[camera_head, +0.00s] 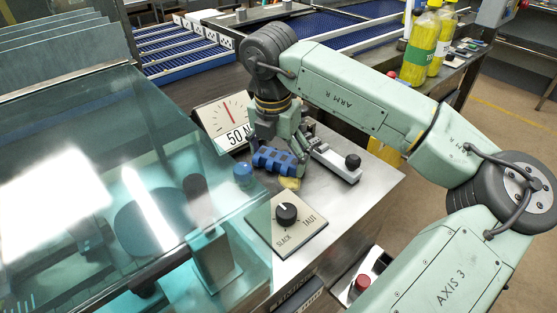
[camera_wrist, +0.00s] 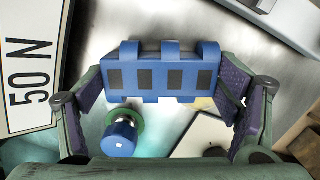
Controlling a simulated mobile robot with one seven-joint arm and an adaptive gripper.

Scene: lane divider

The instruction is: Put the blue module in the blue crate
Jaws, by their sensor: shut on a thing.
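The blue module (camera_head: 273,160) is a ribbed blue block with dark square patches on one side. In the wrist view the module (camera_wrist: 150,76) lies crosswise between the two finger pads. My gripper (camera_head: 287,150) is shut on it; it also shows in the wrist view (camera_wrist: 163,88), with one finger at each end of the module. The module is close over the steel top, but I cannot tell whether it touches. I cannot make out a blue crate for certain in either view.
A dial plate marked 50 N (camera_head: 228,120), a blue knob (camera_head: 243,173), a SLACK/TAUT knob plate (camera_head: 286,222) and a white lever unit (camera_head: 335,163) surround the module. A teal glass cover (camera_head: 100,130) stands left. Blue mesh belts (camera_head: 275,48) lie behind; yellow bottles (camera_head: 423,50) stand back right.

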